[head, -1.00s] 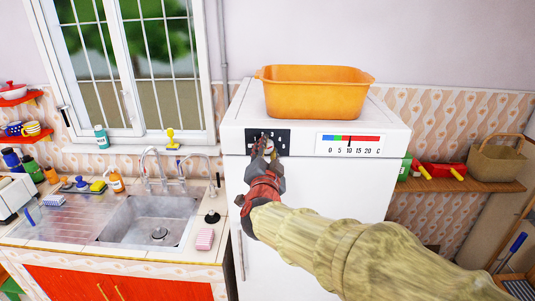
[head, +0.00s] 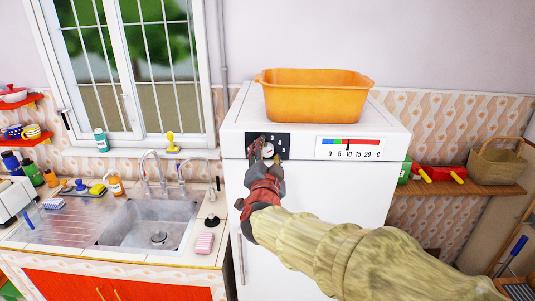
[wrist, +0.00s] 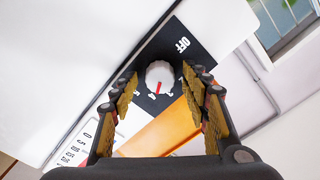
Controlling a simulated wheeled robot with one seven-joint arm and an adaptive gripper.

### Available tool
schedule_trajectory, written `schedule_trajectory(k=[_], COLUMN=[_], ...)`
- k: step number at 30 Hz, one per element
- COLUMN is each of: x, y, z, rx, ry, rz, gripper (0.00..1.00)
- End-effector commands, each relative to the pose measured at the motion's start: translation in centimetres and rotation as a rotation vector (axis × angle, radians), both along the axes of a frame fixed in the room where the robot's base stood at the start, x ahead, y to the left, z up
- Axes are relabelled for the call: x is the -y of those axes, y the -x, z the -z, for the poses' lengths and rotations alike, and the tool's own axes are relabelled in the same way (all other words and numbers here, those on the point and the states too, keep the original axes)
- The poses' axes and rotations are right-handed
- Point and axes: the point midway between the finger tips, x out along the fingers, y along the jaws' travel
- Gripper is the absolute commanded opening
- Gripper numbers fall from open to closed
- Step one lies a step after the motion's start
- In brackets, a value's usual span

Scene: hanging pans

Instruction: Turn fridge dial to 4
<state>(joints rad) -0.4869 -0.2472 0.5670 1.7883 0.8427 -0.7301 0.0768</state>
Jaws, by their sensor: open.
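The fridge dial (wrist: 159,75) is a round white knob with a red pointer mark on a black panel (wrist: 180,70). In the wrist view the red mark points toward the picture's bottom, close to the 4; OFF is printed at the upper right. My gripper (head: 267,160) is in front of the dial in the head view. Its fingers are open, one on each side of the knob in the wrist view, with visible gaps to it. The dial (head: 268,149) shows between the fingers in the head view, and part of the panel is hidden.
An orange tub (head: 315,97) sits on top of the white fridge (head: 330,190). A temperature strip (head: 350,148) is right of the dial panel. A counter with a sink (head: 155,224) is to the left, and a wooden shelf (head: 480,187) to the right.

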Motion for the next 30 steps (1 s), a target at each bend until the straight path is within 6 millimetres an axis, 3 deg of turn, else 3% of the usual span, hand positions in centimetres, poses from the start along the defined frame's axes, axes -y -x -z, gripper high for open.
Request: schedule_trajectory(k=[5, 18, 24, 30], x=[-0.1, -0.5, -0.4, -0.4], y=[1.7, 10.0, 11.7, 11.9], z=[-0.1, -0.1, 0.0, 0.0], rx=[0.001, 0.001, 0.001, 0.0], ry=[-0.002, -0.001, 0.0, 0.0], rz=[-0.002, -0.003, -0.001, 0.0], gripper=[0.46, 0.46, 0.46, 0.46])
